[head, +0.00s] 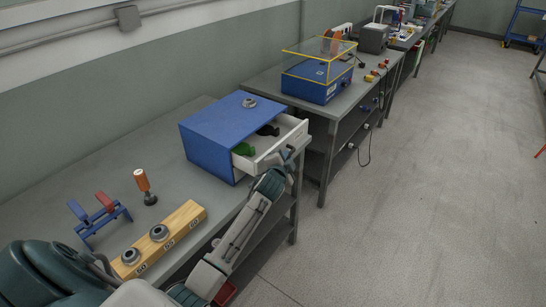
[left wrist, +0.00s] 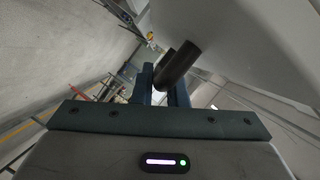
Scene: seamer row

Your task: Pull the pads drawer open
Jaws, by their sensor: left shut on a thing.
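The blue cabinet (head: 222,130) stands on the near bench, and its white drawer (head: 297,133) is pulled out toward the right. A green item (head: 244,149) and a black item (head: 268,130) show inside the drawer. My left gripper (head: 288,154) is at the drawer's front face. In the left wrist view, its fingers (left wrist: 162,88) are shut on a dark round handle bar (left wrist: 178,64), with the pale drawer front (left wrist: 235,45) beside it. The arm partly covers the drawer front in the head view. My right gripper is not in view.
A metal ring (head: 249,102) lies on the cabinet. The near bench (head: 185,165) also holds a wooden block (head: 185,221) with rings, an orange-handled tool (head: 142,184) and a blue stand (head: 103,217). A blue machine (head: 308,89) stands on the farther bench. The floor (head: 430,180) at right is clear.

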